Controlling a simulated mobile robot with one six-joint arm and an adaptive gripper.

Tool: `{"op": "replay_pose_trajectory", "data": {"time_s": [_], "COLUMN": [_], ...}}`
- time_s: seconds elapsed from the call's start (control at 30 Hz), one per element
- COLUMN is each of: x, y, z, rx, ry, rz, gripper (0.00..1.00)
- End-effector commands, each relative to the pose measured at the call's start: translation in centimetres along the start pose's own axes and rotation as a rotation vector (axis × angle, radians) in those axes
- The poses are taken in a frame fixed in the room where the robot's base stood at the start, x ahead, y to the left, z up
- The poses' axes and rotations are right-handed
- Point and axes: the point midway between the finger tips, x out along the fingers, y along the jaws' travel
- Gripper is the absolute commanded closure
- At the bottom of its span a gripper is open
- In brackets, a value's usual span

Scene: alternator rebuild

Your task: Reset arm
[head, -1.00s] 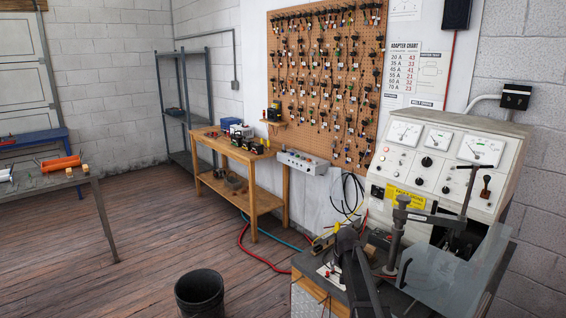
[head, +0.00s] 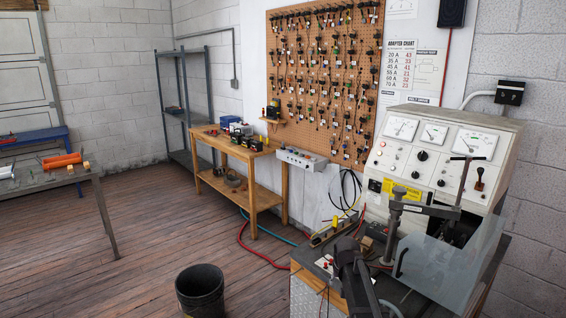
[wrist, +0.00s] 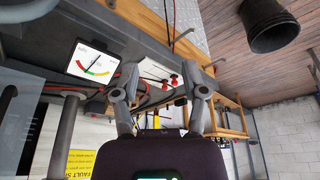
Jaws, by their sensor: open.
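My gripper (wrist: 168,82) is open in the wrist view, with its two grey fingers spread apart and nothing held between them. Red terminals on a white plate (wrist: 157,72) show beyond the gap between the fingers. A meter (wrist: 95,63) with a coloured scale lies to the left of the fingers. In the head view my dark arm (head: 352,272) reaches over the near test bench (head: 308,290), in front of the tester's clamp post (head: 394,228). The fingertips cannot be made out there.
The test machine (head: 440,150) with gauges and a clear shield (head: 450,268) stands right of my arm. A black bucket (head: 200,290) stands on the floor left of it. A wooden workbench (head: 243,158) is behind. The wooden floor at left is mostly clear.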

Motion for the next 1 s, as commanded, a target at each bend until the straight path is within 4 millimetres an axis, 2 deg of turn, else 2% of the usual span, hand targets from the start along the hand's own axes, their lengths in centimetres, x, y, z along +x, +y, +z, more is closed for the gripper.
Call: {"op": "replay_pose_trajectory", "data": {"time_s": [0.03,0.17,0.27,0.4,0.5,0.6,0.77,1.0], "x": [0.1,0.1,0.1,-0.1,-0.3,-0.6,-0.8,-1.0], "y": [-0.1,-0.2,-0.4,-0.6,-0.6,-0.7,-0.7,-0.7], "z": [1.6,5.3,9.1,15.2,18.8,21.4,23.4,23.6], "rx": [-0.003,-0.012,-0.021,-0.036,-0.045,-0.053,-0.061,-0.062], "ry": [-0.013,-0.058,-0.104,-0.181,-0.23,-0.267,-0.299,-0.306], "rz": [-0.001,-0.002,-0.004,-0.007,-0.008,-0.01,-0.012,-0.012], "gripper": [0.44,0.44,0.44,0.44,0.44,0.44,0.44,0.44]}}
